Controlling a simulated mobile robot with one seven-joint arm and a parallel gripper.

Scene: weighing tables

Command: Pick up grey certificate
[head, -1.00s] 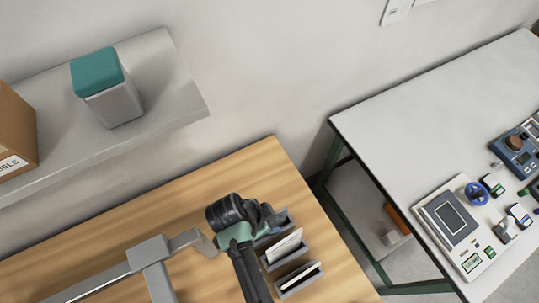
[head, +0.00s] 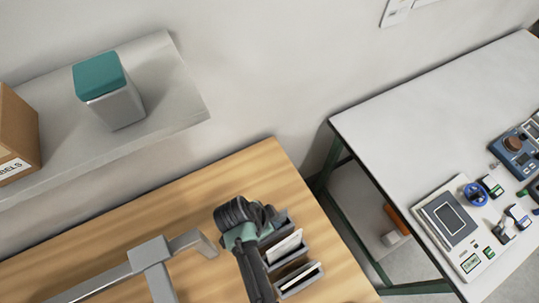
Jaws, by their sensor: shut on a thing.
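My gripper (head: 266,221) is over the rearmost of a few grey card holders (head: 285,227) on the wooden table. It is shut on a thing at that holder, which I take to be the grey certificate. My wrist hides the fingertips and the certificate itself. The middle holder (head: 290,252) has a white card (head: 284,246) standing in it. The front holder (head: 301,279) has a white-edged dark card (head: 298,276) in it.
A shelf (head: 165,95) with a teal-lidded canister (head: 112,92) and a cardboard box (head: 17,135) is above. A white table (head: 400,125) with scales (head: 448,218) stands right, across a gap.

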